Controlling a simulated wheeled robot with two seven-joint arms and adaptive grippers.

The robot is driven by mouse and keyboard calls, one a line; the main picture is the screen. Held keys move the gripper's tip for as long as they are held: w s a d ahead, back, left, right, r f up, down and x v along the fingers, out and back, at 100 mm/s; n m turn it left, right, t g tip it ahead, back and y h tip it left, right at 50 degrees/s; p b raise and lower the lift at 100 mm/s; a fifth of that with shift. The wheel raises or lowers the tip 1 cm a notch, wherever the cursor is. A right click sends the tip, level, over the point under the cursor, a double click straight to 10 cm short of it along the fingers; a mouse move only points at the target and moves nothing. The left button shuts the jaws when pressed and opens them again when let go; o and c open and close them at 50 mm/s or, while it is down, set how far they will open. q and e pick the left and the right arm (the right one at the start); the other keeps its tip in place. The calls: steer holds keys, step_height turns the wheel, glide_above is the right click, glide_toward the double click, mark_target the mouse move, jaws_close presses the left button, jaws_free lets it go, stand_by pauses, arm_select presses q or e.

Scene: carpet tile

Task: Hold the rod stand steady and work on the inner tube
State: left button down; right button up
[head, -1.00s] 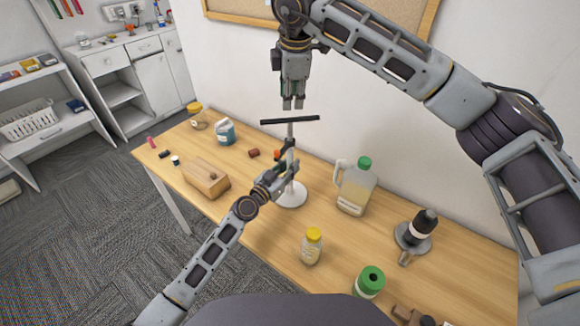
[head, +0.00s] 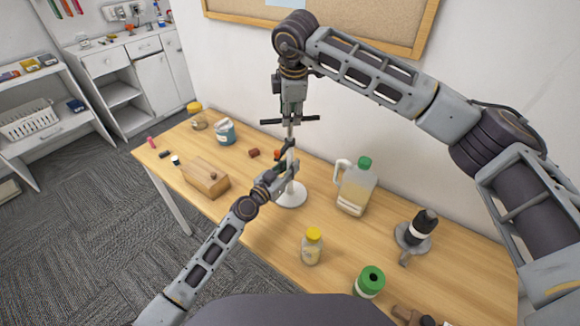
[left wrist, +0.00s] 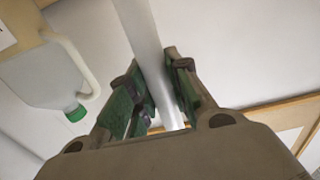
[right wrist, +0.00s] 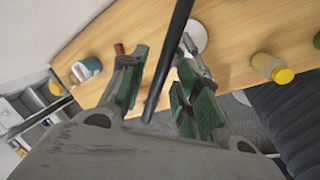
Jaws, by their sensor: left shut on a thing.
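The rod stand has a round white base (head: 291,198) on the table and an upright pale rod (left wrist: 146,45). My left gripper (head: 286,170) is shut on the upright rod, which passes between its fingers in the left wrist view (left wrist: 160,95). A dark bar, seemingly the inner tube (head: 271,121), lies crosswise at the top of the rod. My right gripper (head: 290,124) is above the stand, pointing down at the bar. In the right wrist view the dark bar (right wrist: 171,60) runs between the parted fingers, with gaps showing beside it.
A jug with a green cap (head: 356,187) stands right of the stand. A wooden block (head: 205,178) lies to the left. A yellow-capped bottle (head: 311,246) and a green-topped container (head: 369,282) stand nearer.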

steer(key=shift+w+f, duration=0.2)
steer(key=shift+f, duration=0.45)
steer(key=c, duration=0.6)
